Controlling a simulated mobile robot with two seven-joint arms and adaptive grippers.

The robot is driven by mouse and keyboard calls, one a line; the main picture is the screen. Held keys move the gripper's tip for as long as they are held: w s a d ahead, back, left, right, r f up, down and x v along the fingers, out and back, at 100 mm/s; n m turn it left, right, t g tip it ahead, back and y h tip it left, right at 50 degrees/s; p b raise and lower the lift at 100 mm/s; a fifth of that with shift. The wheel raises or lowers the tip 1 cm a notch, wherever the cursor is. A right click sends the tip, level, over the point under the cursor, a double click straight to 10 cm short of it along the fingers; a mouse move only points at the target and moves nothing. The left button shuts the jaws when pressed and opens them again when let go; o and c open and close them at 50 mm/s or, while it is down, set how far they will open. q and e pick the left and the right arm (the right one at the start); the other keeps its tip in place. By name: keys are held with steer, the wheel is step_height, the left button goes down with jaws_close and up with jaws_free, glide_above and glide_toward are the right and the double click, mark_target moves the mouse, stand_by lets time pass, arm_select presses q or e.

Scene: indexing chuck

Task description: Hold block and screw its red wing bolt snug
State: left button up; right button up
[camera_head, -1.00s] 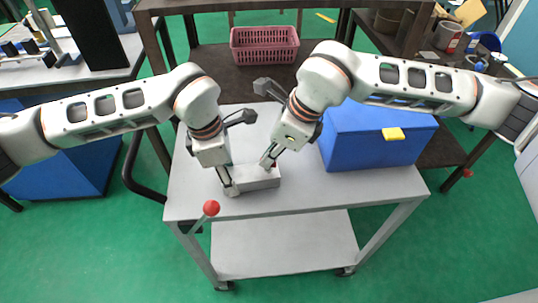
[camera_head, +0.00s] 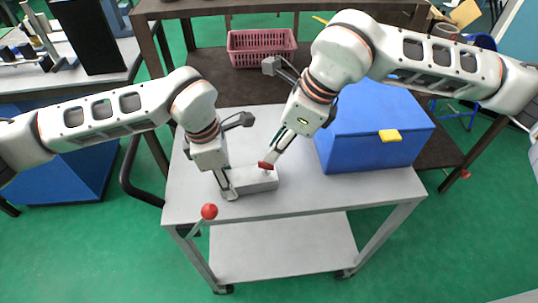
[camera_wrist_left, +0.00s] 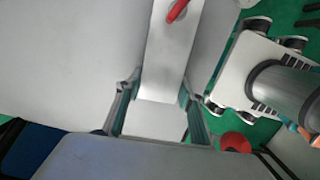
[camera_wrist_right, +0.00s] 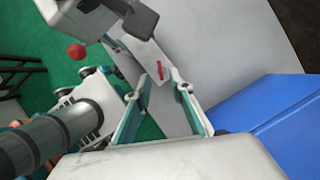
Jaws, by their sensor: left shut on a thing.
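The light grey block (camera_head: 256,181) lies on the grey cart top. Its red wing bolt (camera_head: 265,165) sits on the upper face and also shows in the left wrist view (camera_wrist_left: 177,11) and the right wrist view (camera_wrist_right: 160,69). My left gripper (camera_head: 228,186) is shut on the left end of the block; in the left wrist view its fingers (camera_wrist_left: 158,98) lie on both sides of it. My right gripper (camera_head: 272,157) is open just above the wing bolt. In the right wrist view its fingertips (camera_wrist_right: 158,78) are spread, with the bolt between and slightly beyond them; contact is unclear.
A blue box (camera_head: 370,130) with a yellow latch stands on the cart right of the block, close to my right arm. A red ball-topped lever (camera_head: 209,211) rises at the cart's front left edge. The cart top (camera_head: 335,193) is clear in front. A pink basket (camera_head: 262,47) stands behind.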

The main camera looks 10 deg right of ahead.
mark_target(266, 163)
steer(key=v, duration=0.6)
steer(key=shift+r, duration=0.2)
steer(key=shift+d, duration=0.1)
steer(key=shift+s+d, duration=0.1)
steer(key=shift+d, duration=0.05)
steer(key=x, duration=1.2)
jaws_close()
